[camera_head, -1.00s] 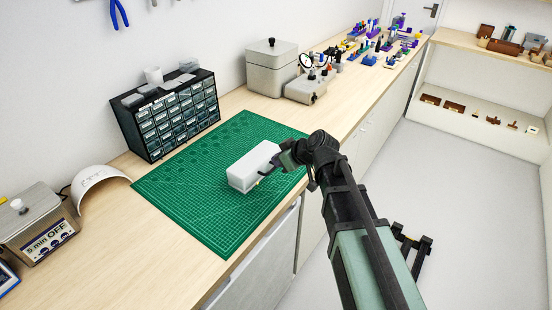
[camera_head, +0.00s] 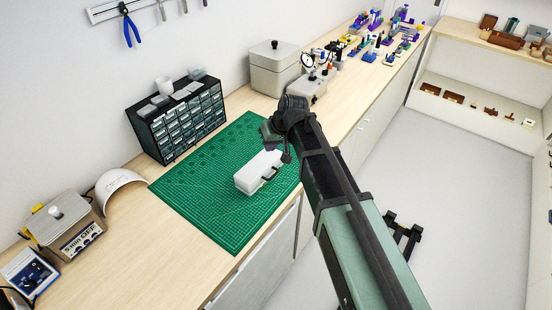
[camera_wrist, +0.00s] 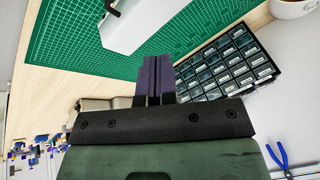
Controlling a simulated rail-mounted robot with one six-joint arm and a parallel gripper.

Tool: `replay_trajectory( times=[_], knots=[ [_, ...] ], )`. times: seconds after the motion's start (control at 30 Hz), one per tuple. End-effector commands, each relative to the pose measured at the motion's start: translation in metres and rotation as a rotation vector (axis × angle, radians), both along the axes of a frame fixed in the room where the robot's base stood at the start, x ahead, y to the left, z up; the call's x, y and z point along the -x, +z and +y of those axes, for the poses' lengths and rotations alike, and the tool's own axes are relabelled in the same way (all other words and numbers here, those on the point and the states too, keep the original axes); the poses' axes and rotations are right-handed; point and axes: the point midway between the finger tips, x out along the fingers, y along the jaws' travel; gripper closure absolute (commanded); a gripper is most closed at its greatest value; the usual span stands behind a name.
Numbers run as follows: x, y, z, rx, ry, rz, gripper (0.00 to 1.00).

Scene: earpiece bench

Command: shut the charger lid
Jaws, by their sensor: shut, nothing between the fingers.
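The charger (camera_head: 257,173) is a white, long box on the green cutting mat. Its top looks level and no raised lid stands up from it. I cannot tell whether the lid is fully closed. Small dark marks show on its right-hand side. In the wrist view the charger (camera_wrist: 145,22) is cut off by the top edge, with a dark patch at its upper left. My gripper (camera_wrist: 154,62) is shut and empty, its dark purple fingers together, apart from the charger in the picture. In the head view my gripper (camera_head: 270,134) is above the mat's far part, its fingertips hard to make out.
The green mat (camera_head: 205,215) is mostly bare. A dark drawer cabinet (camera_head: 180,120) stands behind it against the wall. A grey lidded container (camera_head: 275,72) stands at the back. A white curved shell (camera_head: 120,190) and a cleaner unit (camera_head: 68,228) are at left.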

Motion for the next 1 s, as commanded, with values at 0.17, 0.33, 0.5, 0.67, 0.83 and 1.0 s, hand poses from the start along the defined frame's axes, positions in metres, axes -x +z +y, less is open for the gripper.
replay_trajectory(
  times=[0.17, 0.33, 0.5, 0.67, 0.83, 1.0],
  knots=[
    [-0.017, -0.004, -0.014, 0.114, -0.605, 0.247, 1.0],
    [-0.01, -0.007, -0.026, 0.128, -0.971, 0.342, 1.0],
    [-0.01, -0.007, -0.026, 0.117, -1.02, 0.354, 1.0],
    [-0.011, -0.02, -0.025, 0.115, -1.018, 0.354, 1.0],
    [-0.013, -0.051, -0.022, 0.115, -1.017, 0.353, 1.0],
    [-0.015, -0.09, -0.018, 0.114, -1.016, 0.352, 1.0]
  ],
)
